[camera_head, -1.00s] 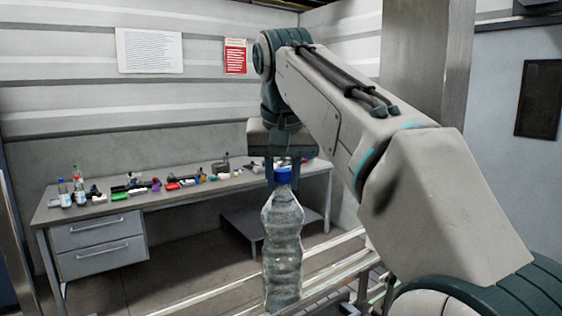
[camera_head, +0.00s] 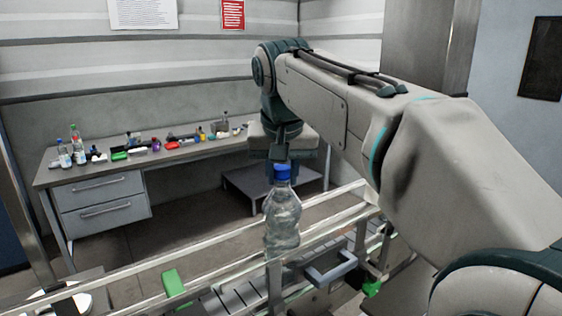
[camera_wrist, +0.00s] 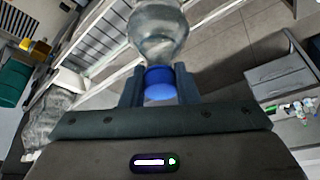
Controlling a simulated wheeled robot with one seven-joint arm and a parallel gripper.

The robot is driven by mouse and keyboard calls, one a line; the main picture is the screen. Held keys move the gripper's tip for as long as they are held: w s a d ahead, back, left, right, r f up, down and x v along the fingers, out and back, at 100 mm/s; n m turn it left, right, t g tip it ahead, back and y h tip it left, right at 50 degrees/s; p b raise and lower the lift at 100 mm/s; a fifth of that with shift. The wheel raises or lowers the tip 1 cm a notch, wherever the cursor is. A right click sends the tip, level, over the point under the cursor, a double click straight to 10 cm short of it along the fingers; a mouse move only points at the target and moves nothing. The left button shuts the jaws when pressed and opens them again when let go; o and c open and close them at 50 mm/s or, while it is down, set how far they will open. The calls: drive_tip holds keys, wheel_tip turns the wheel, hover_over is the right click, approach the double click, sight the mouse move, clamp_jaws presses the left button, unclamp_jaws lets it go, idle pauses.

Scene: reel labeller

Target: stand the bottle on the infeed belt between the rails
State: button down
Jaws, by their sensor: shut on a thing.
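A clear plastic bottle (camera_head: 282,218) with a blue cap hangs upright from my gripper (camera_head: 282,167). My gripper is shut on the blue cap; in the wrist view the cap (camera_wrist: 160,82) sits between the two fingers. The infeed belt (camera_head: 235,297) runs across the lower part of the head view, with pale rails (camera_head: 190,258) along it. In the head view the bottle's lower end overlaps the rails. I cannot tell whether its base touches the belt, and a near rail post partly covers it.
Green clamps (camera_head: 173,283) and a grey handle (camera_head: 331,270) sit along the conveyor. Behind stands a workbench (camera_head: 110,171) with drawers and many small items, including several bottles. A low grey platform (camera_head: 255,190) stands on the floor between bench and conveyor.

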idle(0.3)
drive_tip(key=c, duration=1.5)
unclamp_jaws()
drive_tip(key=shift+f, duration=0.2)
drive_tip(key=shift+c, duration=0.2)
drive_tip(key=o, duration=0.4)
drive_tip(key=v, duration=1.2)
drive_tip(key=shift+r+p, duration=0.2)
drive_tip(key=shift+p, duration=0.2)
